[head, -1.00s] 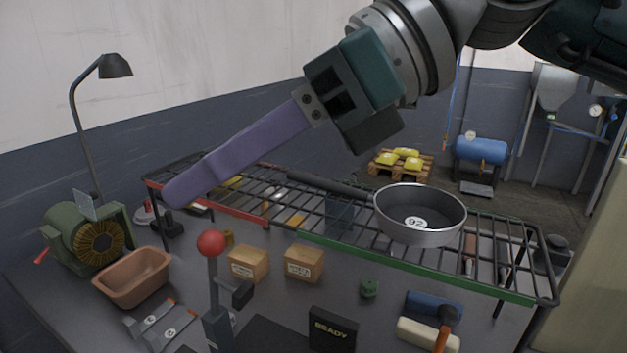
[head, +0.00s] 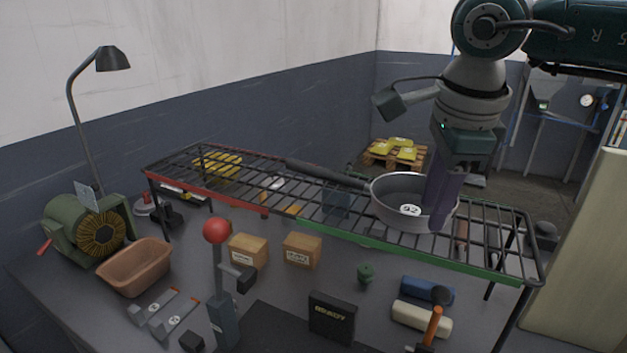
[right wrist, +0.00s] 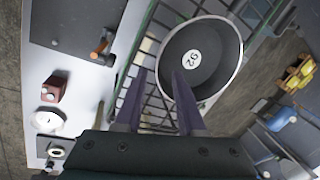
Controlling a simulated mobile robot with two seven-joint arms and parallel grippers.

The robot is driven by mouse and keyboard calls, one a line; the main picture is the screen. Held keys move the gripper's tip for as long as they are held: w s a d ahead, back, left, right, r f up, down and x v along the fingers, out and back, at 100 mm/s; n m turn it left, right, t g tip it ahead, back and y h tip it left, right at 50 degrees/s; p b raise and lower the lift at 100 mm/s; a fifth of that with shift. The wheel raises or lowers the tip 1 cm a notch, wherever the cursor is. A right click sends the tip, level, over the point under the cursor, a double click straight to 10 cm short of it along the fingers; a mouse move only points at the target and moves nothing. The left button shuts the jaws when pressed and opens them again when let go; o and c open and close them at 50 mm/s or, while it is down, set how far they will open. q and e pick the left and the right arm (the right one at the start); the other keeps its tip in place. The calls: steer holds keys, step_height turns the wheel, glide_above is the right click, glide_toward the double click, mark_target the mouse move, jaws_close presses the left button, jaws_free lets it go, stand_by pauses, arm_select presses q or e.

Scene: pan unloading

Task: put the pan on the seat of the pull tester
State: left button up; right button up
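The dark pan (head: 388,208) with a white "92" disc lies on the wire rack, its long black handle (head: 325,174) pointing left. My right gripper (head: 441,215) points down at the pan's right side. In the right wrist view its purple fingers (right wrist: 159,77) are apart, one over the pan (right wrist: 215,62) and one outside its rim. Contact cannot be told. A lever with a red ball (head: 216,230), a "READY" box (head: 332,318) and a dark flat plate (head: 270,330) stand at the front; they may belong to the pull tester. My left gripper is not in view.
The rack (head: 485,262) stands raised over the bench on legs. Below it are small cartons (head: 302,250), a green knob (head: 365,274), and blue and cream blocks (head: 422,318). A brown tub (head: 135,267), a green grinder (head: 85,228) and a lamp (head: 112,58) stand left.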

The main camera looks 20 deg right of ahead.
steer(key=shift+x, duration=1.15)
jaws_close()
steer(key=shift+w, duration=0.1)
stand_by(0.4)
